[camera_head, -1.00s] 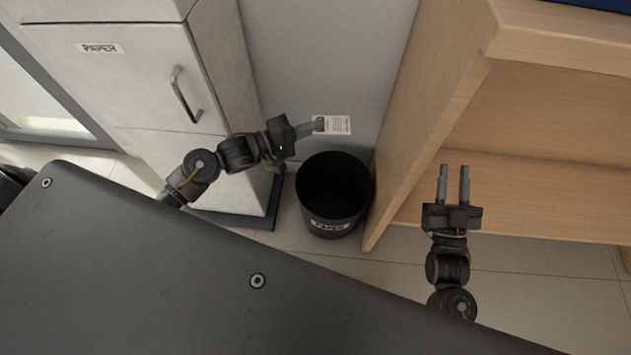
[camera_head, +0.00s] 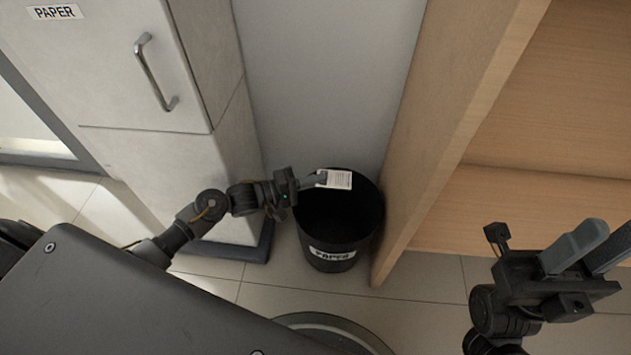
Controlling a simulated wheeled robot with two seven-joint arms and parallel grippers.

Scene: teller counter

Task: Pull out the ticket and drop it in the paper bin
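The ticket (camera_head: 338,180) is a small white slip with printed lines. My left gripper (camera_head: 319,179) is shut on its left end and holds it out over the black paper bin (camera_head: 333,254). The bin stands on the floor, open at the top, with a "PAPER" label on its front; its inside is dark. In this view the ticket overlaps the bin's far rim; I cannot tell its exact height above it. My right gripper (camera_head: 592,247) is at the lower right, its two fingers apart and nothing between them.
A pale cabinet (camera_head: 110,85) with a handle and a "PAPER" label stands at the left. A wooden counter (camera_head: 450,130) with an open shelf is at the right, close beside the bin. Tiled floor (camera_head: 420,310) is clear in front of the bin.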

